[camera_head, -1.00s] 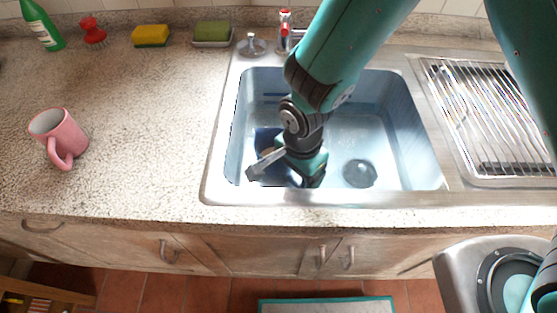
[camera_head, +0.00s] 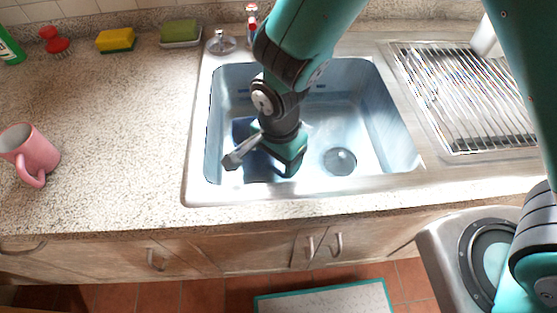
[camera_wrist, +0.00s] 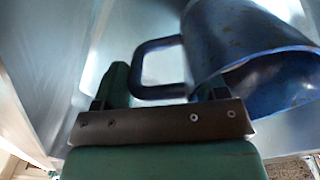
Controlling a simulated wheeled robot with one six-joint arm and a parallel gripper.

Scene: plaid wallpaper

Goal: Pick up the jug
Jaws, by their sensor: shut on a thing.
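A dark blue jug (camera_head: 242,130) is in the left part of the sink, partly hidden behind my gripper (camera_head: 288,168). In the wrist view the jug (camera_wrist: 235,40) lies tilted, its rim toward the lower right. Its handle (camera_wrist: 147,60) loops to the left, between the two green fingers of my gripper (camera_wrist: 165,85). The gripper is shut on the handle. The exact contact is partly hidden behind the brown bar of the gripper. I cannot tell whether the jug touches the sink bottom.
The sink (camera_head: 385,130) has raised walls around the gripper. A pink mug (camera_head: 32,155) stands on the counter at the left. A red brush (camera_head: 54,42), yellow sponge (camera_head: 115,40), green sponge on a dish (camera_head: 180,33) and tap (camera_head: 252,15) line the back. A drying rack (camera_head: 470,95) is at the right.

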